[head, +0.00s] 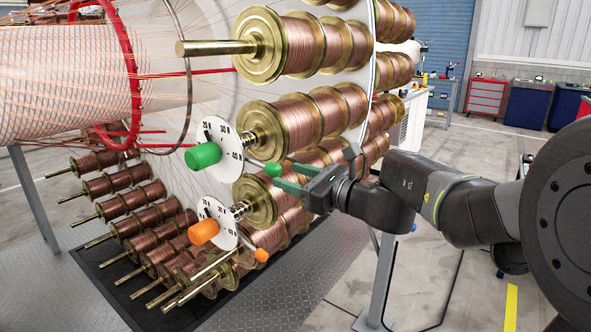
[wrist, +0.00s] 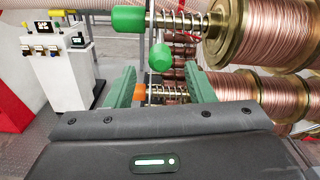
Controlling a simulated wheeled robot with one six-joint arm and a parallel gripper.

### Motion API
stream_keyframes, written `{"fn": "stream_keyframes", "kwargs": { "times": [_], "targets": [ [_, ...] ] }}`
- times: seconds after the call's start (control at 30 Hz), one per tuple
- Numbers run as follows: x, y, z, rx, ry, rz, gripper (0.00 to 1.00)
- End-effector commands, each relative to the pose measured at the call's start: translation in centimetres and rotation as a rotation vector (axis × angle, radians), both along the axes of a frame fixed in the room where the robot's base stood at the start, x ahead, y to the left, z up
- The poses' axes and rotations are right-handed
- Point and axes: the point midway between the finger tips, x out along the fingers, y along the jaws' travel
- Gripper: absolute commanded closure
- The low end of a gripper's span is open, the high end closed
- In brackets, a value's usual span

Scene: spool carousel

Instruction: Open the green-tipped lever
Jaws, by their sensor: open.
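The green-tipped lever (head: 273,169) is a thin rod ending in a green tip. It sticks out to the right from the dial with the green knob (head: 203,156). In the wrist view its green tip (wrist: 160,57) appears between and just beyond my fingers, with the rod running up past the green knob (wrist: 128,19). My gripper (head: 287,177) has green fingers, which are open and sit close to the tip on its right. In the wrist view my gripper (wrist: 163,82) is empty between the fingers. I cannot tell whether a finger touches the tip.
Below is a second dial with an orange knob (head: 203,232) and an orange-tipped lever (head: 261,255). Copper spools (head: 302,45) with brass flanges and protruding shafts crowd around the levers. In the wrist view a white control cabinet (wrist: 62,75) stands at left.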

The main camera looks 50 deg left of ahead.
Motion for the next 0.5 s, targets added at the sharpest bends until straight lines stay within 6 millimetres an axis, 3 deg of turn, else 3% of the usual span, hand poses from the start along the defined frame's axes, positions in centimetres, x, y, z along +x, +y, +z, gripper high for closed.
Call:
{"fn": "stream_keyframes", "kwargs": {
  "times": [0.2, 0.5],
  "targets": [
    [-0.7, 3.7, 0.0, -0.001, 0.001, 0.001, 0.51],
    [-1.0, 5.3, 0.0, 0.000, 0.000, -0.001, 0.51]
  ]
}}
